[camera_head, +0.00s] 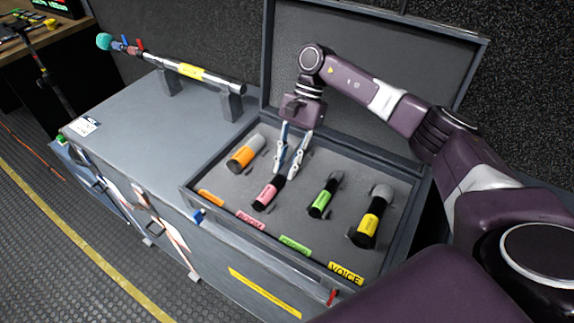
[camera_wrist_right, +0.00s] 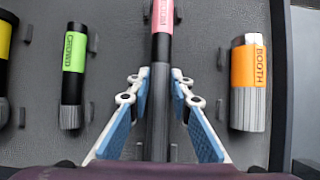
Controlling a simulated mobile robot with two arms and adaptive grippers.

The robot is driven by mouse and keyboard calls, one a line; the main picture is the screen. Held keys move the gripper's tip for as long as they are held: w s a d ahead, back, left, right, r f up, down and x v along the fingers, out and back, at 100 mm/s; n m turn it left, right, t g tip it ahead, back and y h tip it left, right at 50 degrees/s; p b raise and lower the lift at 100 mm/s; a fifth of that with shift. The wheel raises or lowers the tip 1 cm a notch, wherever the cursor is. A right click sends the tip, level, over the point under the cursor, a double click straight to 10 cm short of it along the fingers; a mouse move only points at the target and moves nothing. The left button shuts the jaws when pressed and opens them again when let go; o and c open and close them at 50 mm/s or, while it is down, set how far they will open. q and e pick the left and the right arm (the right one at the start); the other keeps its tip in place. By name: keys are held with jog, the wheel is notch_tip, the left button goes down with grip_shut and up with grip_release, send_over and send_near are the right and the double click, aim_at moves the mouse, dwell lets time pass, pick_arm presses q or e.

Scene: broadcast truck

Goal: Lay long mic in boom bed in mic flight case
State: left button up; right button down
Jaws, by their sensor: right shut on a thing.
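The long mic (camera_head: 267,192), dark and slim with a pink band, lies in the flight case (camera_head: 224,213), in line with the pink label on the front edge. In the right wrist view the long mic (camera_wrist_right: 161,50) runs up between the fingers, its pink band at the top and its lower end hidden. My right gripper (camera_head: 284,173) reaches down from above and is shut on the long mic; the fingers also flank it in the wrist view (camera_wrist_right: 160,78). Whether the mic touches the bed all along cannot be told. My left gripper is not in view.
An orange-banded mic (camera_head: 243,155) lies to the left; a green-banded mic (camera_head: 323,197) and a yellow-banded mic (camera_head: 371,218) lie to the right. The case lid (camera_head: 420,60) stands open behind. A boom pole (camera_head: 192,71) rests on stands on the grey top.

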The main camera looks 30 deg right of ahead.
jog(key=c, duration=1.7)
grip_release()
jog(key=shift+f, duration=0.1)
jog(key=shift+c, duration=0.2)
jog(key=shift+r, duration=0.25)
jog(key=v, duration=0.7)
jog(key=shift+w+d+r, duration=0.1)
